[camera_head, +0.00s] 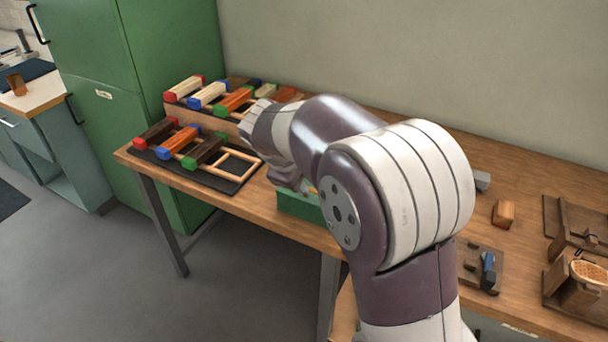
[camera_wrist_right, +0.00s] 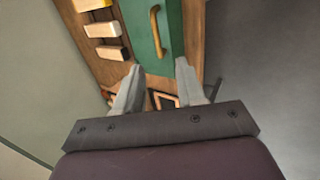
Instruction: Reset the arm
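My right arm fills the middle of the head view, and its gripper (camera_head: 291,184) shows only partly beside the arm, above the table near a green box (camera_head: 300,205). In the right wrist view the two fingers of the right gripper (camera_wrist_right: 158,72) stand apart with nothing held between them. The green box (camera_wrist_right: 150,22) with a yellow handle (camera_wrist_right: 157,30) lies beyond the fingertips. My left gripper is not in view.
The wooden table (camera_head: 510,245) holds a front rack (camera_head: 240,177) and a back rack of coloured-end blocks at left. A wooden block (camera_head: 503,214), a tool board with a blue-handled item (camera_head: 488,270) and wooden fixtures (camera_head: 575,292) are at right. A green cabinet (camera_head: 125,75) stands behind left.

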